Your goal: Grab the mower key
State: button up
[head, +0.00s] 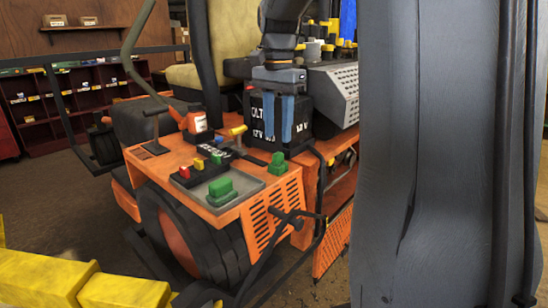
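No thing in the head view is plainly marked as the mower key. Small coloured parts that might be it sit on the orange mower body (240,212). A green knob-like piece (221,187) is in a shallow grey tray. A second green piece (277,163) is to the right, near the battery. A yellow-topped handle (238,131) stands behind them. My gripper (278,132) points down in front of the black battery, above and behind the green pieces. Its two blue fingers look apart with nothing seen between them. It appears clear of the coloured pieces.
The black battery (262,118) is close behind my gripper. Black bars (133,75) cross at left. Yellow blocks (85,285) are at lower left.

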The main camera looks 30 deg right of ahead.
aim_at(278, 153)
jog(key=shift+s+d+f, duration=0.1)
jog(key=shift+d+f, duration=0.1)
jog(key=shift+f, duration=0.25)
notch_tip(278, 153, down, 5)
jog(key=shift+a+p, duration=0.1)
jog(key=shift+p, duration=0.85)
jog(key=shift+c, duration=0.4)
grip_shut()
